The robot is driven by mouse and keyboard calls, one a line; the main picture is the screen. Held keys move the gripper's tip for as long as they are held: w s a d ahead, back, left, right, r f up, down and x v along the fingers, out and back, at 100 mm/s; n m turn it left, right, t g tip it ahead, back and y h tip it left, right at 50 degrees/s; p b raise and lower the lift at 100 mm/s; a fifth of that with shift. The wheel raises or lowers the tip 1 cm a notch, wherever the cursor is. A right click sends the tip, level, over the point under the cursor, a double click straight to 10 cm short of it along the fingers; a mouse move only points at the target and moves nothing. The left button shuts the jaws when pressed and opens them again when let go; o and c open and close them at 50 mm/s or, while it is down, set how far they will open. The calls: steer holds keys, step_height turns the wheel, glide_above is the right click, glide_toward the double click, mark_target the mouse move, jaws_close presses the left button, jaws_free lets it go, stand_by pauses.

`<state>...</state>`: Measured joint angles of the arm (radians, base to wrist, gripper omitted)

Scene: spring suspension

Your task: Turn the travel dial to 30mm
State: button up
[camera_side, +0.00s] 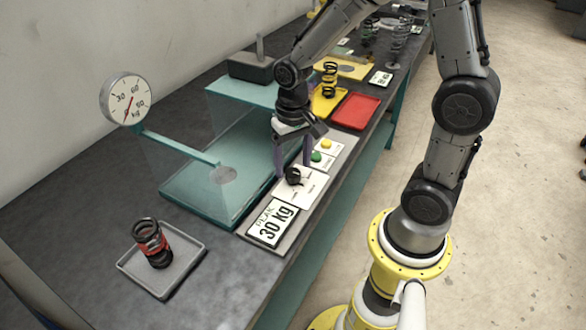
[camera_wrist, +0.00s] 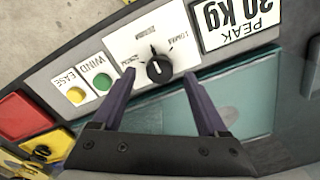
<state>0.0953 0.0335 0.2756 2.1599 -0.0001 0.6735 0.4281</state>
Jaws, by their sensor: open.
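The travel dial is a small black knob (camera_side: 293,176) on a white panel plate (camera_side: 314,185). In the wrist view the knob (camera_wrist: 159,70) has a pointer aimed up toward the middle of three upside-down printed marks, which looks like 20mm. The left mark is partly near a fingertip and hard to read; the right one looks like 10mm. My gripper (camera_side: 292,164) is open, pointing down just over the dial. In the wrist view its purple fingertips (camera_wrist: 160,76) lie either side of the knob, apart from it in the picture.
A PEAK 30 kg display (camera_side: 272,222) and green WIND (camera_side: 316,156) and yellow EASE buttons (camera_side: 326,144) flank the dial. A teal press with clear guard (camera_side: 200,190) stands behind. A grey tray (camera_side: 185,272) holds a black spring with a red band (camera_side: 152,243). A red tray (camera_side: 355,111) lies beyond.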

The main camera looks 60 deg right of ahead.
mark_target(292, 175)
steer(key=shift+f, duration=1.3)
steer(key=shift+c, duration=0.3)
jaws_close()
